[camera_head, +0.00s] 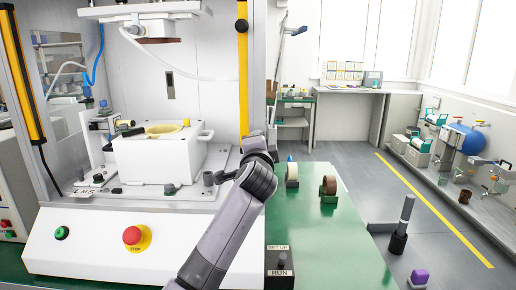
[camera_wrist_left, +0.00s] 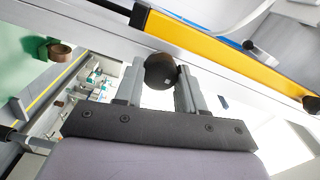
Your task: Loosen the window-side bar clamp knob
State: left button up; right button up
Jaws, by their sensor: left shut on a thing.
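In the left wrist view, my left gripper (camera_wrist_left: 161,74) has its two grey fingers closed on either side of a dark round knob (camera_wrist_left: 159,70). The knob lies between the fingertips, in front of a pale frame edge. In the head view, my arm rises from the bottom middle to the right side of the press bed, and its fingers cannot be made out there. A small black knob-like part (camera_head: 208,178) stands on the bed left of my wrist; I cannot tell whether it is the held one. My right gripper is in neither view.
A white block (camera_head: 160,160) with a yellow ring on top sits in the press. A yellow post (camera_head: 243,70) rises behind my wrist. A red stop button (camera_head: 132,236) is on the front panel. Tape rolls stand on the green table (camera_head: 318,225) at right.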

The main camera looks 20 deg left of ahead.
pick_arm(q)
jog(key=shift+r+n, duration=0.15)
jog(key=shift+n, duration=0.35)
jog(key=o, duration=1.1)
jog(key=shift+w, duration=0.1)
jog(key=shift+c, duration=0.2)
jog(key=b+v, duration=0.1)
jog(key=v, duration=0.6)
